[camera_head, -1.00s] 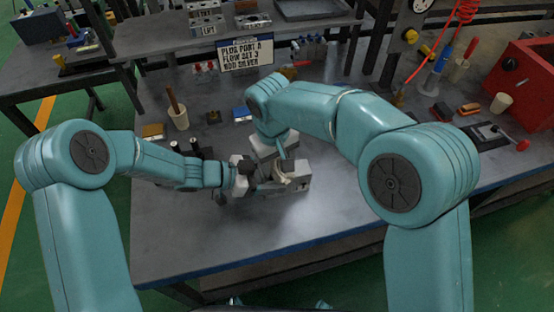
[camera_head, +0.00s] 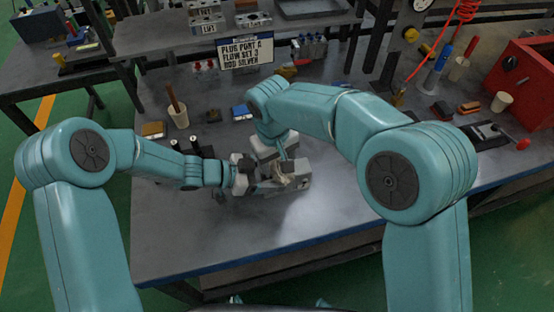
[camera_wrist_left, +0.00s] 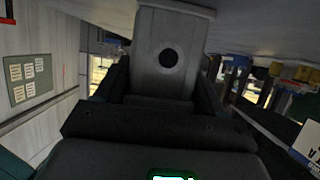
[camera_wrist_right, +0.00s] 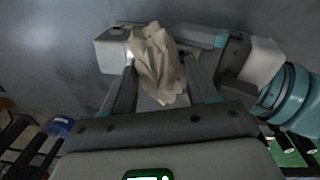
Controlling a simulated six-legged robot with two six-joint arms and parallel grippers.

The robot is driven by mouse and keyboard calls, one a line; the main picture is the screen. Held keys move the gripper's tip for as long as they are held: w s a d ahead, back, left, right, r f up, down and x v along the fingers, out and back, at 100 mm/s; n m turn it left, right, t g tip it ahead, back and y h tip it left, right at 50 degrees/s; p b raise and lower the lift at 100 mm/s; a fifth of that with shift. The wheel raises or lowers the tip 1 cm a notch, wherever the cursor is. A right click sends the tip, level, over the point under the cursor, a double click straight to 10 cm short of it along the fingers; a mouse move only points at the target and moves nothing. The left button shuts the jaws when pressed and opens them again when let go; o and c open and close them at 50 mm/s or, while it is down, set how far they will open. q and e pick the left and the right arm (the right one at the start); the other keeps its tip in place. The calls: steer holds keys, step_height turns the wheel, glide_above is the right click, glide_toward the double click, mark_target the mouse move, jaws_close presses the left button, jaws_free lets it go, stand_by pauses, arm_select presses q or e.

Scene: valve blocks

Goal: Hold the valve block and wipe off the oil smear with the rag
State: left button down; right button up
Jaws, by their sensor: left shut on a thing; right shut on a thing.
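The valve block is a grey metal block on the bench; its right end shows in the head view (camera_head: 302,166). In the left wrist view the block (camera_wrist_left: 190,25) fills the space between the fingers, with a dark round port facing me. My left gripper (camera_head: 252,174) is shut on its left end. The rag is a crumpled beige cloth, in the right wrist view (camera_wrist_right: 156,65). My right gripper (camera_wrist_right: 160,88) is shut on the rag from above, and the rag lies against the block. No oil smear can be made out; the rag and gripper hide part of the block.
A sign (camera_head: 246,52) stands behind. A red toolbox (camera_head: 525,80) is at the far right. The front of the bench (camera_head: 240,230) is clear.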

steer(key=shift+d, duration=0.15)
steer(key=shift+w+d, duration=0.2)
steer(key=shift+d, duration=0.2)
steer(key=shift+s+a+f, duration=0.1)
steer(key=shift+s+a, duration=0.15)
steer(key=shift+a, duration=0.35)
steer(key=shift+s+a, duration=0.2)
steer(key=shift+a, duration=0.4)
steer(key=shift+w+d, duration=0.2)
steer(key=shift+d, duration=0.45)
steer(key=shift+w+d, duration=0.2)
steer(key=shift+d, duration=0.4)
steer(key=shift+s+a, duration=0.2)
steer(key=shift+a, duration=0.45)
steer(key=shift+s+a, duration=0.15)
steer(key=shift+a, duration=0.45)
steer(key=shift+d, duration=0.15)
